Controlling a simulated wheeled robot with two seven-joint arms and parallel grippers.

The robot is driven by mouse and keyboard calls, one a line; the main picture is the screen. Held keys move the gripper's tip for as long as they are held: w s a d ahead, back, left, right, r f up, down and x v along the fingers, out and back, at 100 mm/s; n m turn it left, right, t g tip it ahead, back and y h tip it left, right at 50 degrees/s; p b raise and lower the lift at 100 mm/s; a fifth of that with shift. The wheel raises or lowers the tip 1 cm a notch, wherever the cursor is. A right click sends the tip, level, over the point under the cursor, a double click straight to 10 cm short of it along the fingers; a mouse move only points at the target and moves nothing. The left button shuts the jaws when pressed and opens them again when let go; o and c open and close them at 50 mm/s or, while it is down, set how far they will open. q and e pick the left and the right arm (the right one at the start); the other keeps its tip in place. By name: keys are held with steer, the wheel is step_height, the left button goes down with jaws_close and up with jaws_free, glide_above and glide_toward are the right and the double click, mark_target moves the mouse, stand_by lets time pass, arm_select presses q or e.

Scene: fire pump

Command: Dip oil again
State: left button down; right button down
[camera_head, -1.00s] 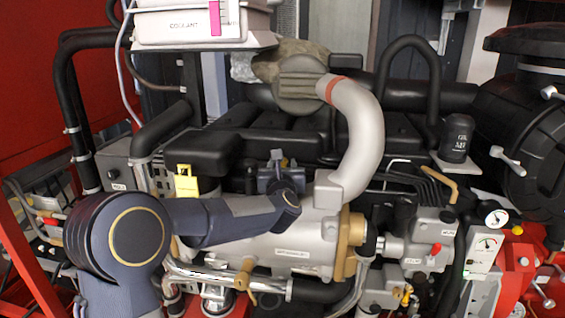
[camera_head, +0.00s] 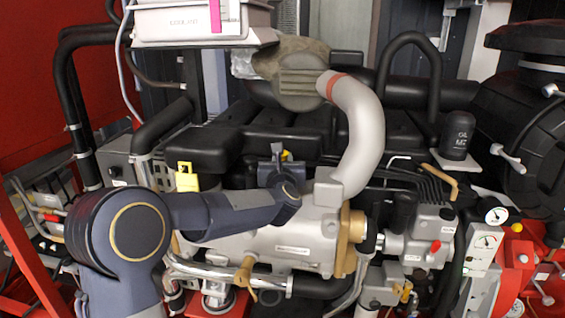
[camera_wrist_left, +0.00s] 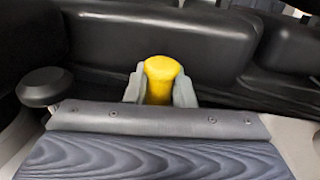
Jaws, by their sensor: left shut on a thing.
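A yellow handle (camera_wrist_left: 160,80), likely the oil dipstick's, stands upright between the fingertips of my left gripper (camera_wrist_left: 159,90) in the left wrist view. The gripper is shut on it. In the head view my left gripper (camera_head: 284,158) is above the silver engine housing, in front of the black engine cover, and only a bit of yellow (camera_head: 287,155) shows between its fingers. The rod below the handle is hidden, so I cannot tell whether it sits in its tube. My right gripper is not in view.
A silver curved pipe (camera_head: 363,130) rises just right of my gripper. A yellow tag (camera_head: 187,178) is at the left. The black engine cover (camera_head: 205,148) lies behind. A black cylinder (camera_head: 457,136) stands at the right, and a white coolant box (camera_head: 190,25) is at the upper left.

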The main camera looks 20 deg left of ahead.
arm_select(q)
step_height(320, 180, up, 8)
steer(key=shift+f+p, duration=0.1)
steer(key=shift+p, duration=1.15)
steer(key=shift+r, duration=0.45)
steer(key=c, duration=1.4)
jaws_free()
steer(key=shift+r, duration=0.1)
steer(key=shift+o, duration=0.6)
steer(key=shift+f, duration=0.2)
steer(key=shift+f, duration=0.1)
